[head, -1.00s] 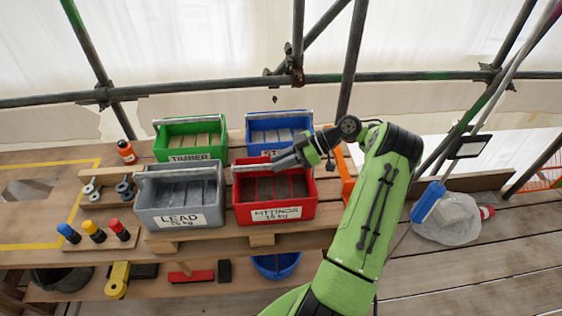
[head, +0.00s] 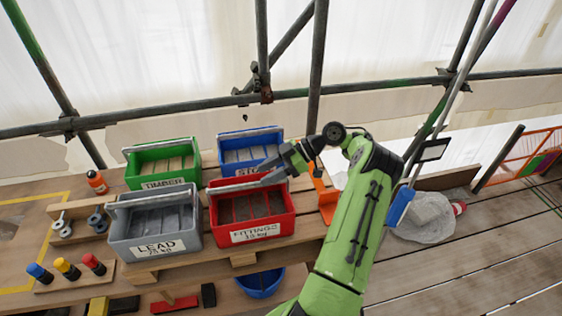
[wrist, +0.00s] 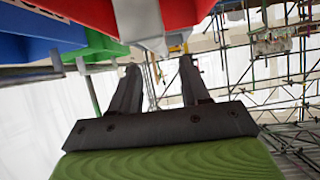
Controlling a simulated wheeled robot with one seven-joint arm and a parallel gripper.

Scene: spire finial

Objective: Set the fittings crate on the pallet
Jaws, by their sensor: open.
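The red fittings crate (head: 255,227), labelled FITTINGS, stands upright at the front right of a group of crates. It rests on a slatted wooden base (head: 203,256) that looks like the pallet. A pale bar handle (head: 228,184) spans its top at the back. My gripper (head: 268,178) is at the right end of this bar, above the crate's rear; whether it touches the bar is unclear. In the wrist view, the fingers (wrist: 158,75) are apart with nothing held between them. The red crate (wrist: 188,12) and the pale bar (wrist: 142,22) show just beyond the fingertips.
The grey lead crate (head: 155,235) stands close on the left, with the green timber crate (head: 160,168) and a blue crate (head: 235,152) behind. An orange part (head: 322,190) stands at the right, near my arm. A blue bucket (head: 260,285) sits below. Scaffold tubes cross behind.

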